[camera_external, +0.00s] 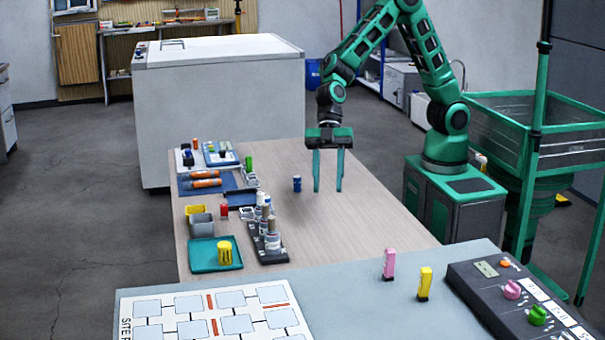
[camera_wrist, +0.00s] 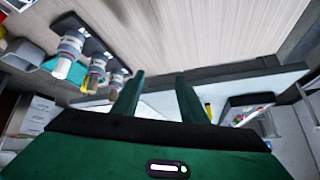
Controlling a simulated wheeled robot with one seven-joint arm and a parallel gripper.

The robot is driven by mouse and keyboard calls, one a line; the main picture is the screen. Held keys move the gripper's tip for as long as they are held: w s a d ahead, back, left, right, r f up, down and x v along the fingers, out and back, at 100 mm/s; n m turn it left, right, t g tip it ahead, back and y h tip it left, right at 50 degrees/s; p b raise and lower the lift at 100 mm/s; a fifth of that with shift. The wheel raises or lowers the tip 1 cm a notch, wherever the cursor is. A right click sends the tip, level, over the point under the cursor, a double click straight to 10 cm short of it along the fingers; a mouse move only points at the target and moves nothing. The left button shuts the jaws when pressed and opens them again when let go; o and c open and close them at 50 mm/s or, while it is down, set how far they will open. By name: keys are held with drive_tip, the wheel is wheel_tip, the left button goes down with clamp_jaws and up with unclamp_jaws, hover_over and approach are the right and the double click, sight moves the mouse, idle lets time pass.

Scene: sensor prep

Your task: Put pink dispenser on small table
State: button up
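The pink dispenser (camera_external: 388,264) stands upright on the near grey-topped table (camera_external: 345,290), left of a similar yellow dispenser (camera_external: 425,283). My gripper (camera_external: 328,188) hangs pointing down over the wood-topped table (camera_external: 350,228), behind the pink dispenser and well apart from it. Its two green fingers are spread with nothing between them. In the wrist view my gripper (camera_wrist: 157,92) also shows open and empty. The pink dispenser cannot be made out there; a yellow object (camera_wrist: 209,112) shows right of the fingers. I cannot tell which table is the small one.
A blue cylinder (camera_external: 297,184) stands left of my fingers. A bottle rack (camera_external: 267,240), a teal tray (camera_external: 205,266) and small parts crowd the wood table's left side. A control box (camera_external: 480,291) and a white site board (camera_external: 160,302) lie on the grey table. The wood table's right side is clear.

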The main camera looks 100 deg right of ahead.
drive_tip(key=a+f+n+g+y, duration=0.1)
drive_tip(key=a+f+n+y, duration=0.25)
drive_tip(key=a, duration=1.15)
drive_tip(key=n+g+y, duration=0.1)
drive_tip(key=n+y, duration=0.1)
drive_tip(key=y, duration=0.2)
approach(391, 262)
drive_tip(key=shift+w+a+f, duration=0.25)
drive_tip(key=shift+a, duration=0.3)
drive_tip(key=shift+w+a+f, duration=0.25)
drive_tip(key=shift+a, duration=0.3)
drive_tip(key=x, duration=0.4)
drive_tip(key=shift+s+a+f, duration=0.1)
drive_tip(key=shift+a, duration=0.15)
drive_tip(key=shift+s+x, duration=0.2)
drive_tip(key=shift+x, duration=1.25)
drive_tip(key=shift+s+x, duration=0.2)
drive_tip(key=shift+x, duration=1.3)
clamp_jaws()
